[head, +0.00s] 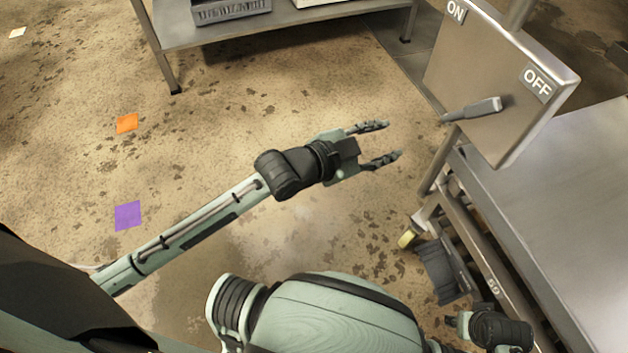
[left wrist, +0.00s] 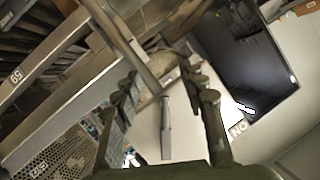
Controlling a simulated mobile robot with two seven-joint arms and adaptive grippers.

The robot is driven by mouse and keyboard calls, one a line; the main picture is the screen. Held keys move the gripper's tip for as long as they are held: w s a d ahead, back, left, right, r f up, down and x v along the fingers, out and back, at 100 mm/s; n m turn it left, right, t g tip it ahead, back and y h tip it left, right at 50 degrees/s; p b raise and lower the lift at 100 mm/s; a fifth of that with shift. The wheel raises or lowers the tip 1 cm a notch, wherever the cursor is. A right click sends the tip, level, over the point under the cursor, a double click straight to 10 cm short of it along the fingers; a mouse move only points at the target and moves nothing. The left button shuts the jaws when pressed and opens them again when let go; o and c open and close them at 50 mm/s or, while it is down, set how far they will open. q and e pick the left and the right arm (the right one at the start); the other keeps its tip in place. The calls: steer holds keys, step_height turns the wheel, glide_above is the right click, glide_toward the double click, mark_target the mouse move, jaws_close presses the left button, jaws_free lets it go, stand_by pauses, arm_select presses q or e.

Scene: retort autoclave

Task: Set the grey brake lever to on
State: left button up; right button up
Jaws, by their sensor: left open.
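The grey brake lever (head: 482,108) is on a tilted metal panel (head: 500,60) at the upper right of the head view. The panel has an ON label (head: 455,11) at its upper left and an OFF label (head: 537,83) at its right. The lever's thick handle end is nearer OFF. My left gripper (head: 393,142) is open and empty, left of the lever and apart from it. In the left wrist view the lever (left wrist: 166,130) appears between the open fingers (left wrist: 160,72). My right gripper (head: 458,322) is partly visible at the bottom right; its fingers are unclear.
A metal table (head: 570,180) on a wheeled frame stands at the right, below the panel. Another metal table (head: 290,22) stands at the top. The stained floor between is open, with an orange square (head: 127,123) and a purple square (head: 128,215) at the left.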

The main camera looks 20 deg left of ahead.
arm_select(q)
steer(key=s+a+f+n+g+y, duration=0.1)
steer(key=s+a+f+n+y, duration=0.1)
steer(key=a+f, duration=0.4)
steer(key=s+a+f+n+g+y, duration=0.1)
steer(key=s+a+f+n+y, duration=0.1)
steer(key=a+f, duration=0.4)
step_height(320, 180, down, 2)
steer(key=shift+s+f+n+g+y+p, duration=0.15)
steer(key=shift+s+n+g+y+p, duration=0.2)
steer(key=shift+n+y, duration=0.55)
steer(key=shift+a, duration=0.1)
